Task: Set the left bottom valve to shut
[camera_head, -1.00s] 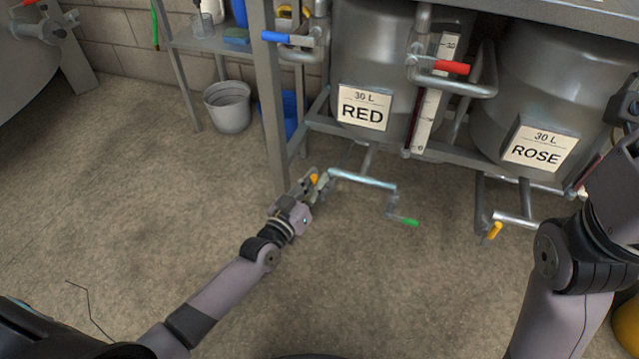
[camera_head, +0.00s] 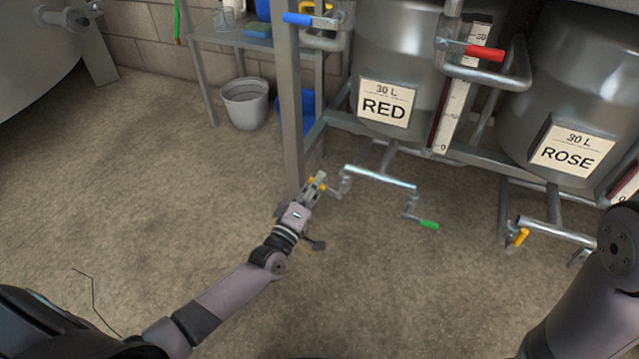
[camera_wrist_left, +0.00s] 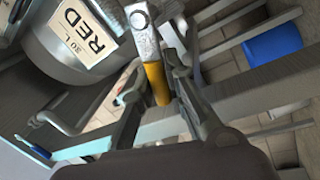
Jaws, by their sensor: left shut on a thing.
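The left bottom valve sits at the left end of the pipe (camera_head: 380,177) under the RED tank. Its yellow-orange handle (camera_wrist_left: 157,84) shows between the fingers in the left wrist view, joined to a grey metal valve body (camera_wrist_left: 142,35). My left gripper (camera_head: 317,184) is shut on this handle, low beside the rack's front leg. In the head view the fingers hide most of the handle. My right arm shows at the right edge, but its gripper is out of view.
A green-handled valve (camera_head: 428,224) hangs at the pipe's right end. A yellow-handled valve (camera_head: 520,237) is under the ROSE tank (camera_head: 560,100). The rack leg (camera_head: 291,110) stands close to my left gripper. A grey bucket (camera_head: 245,104) stands behind. The floor in front is clear.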

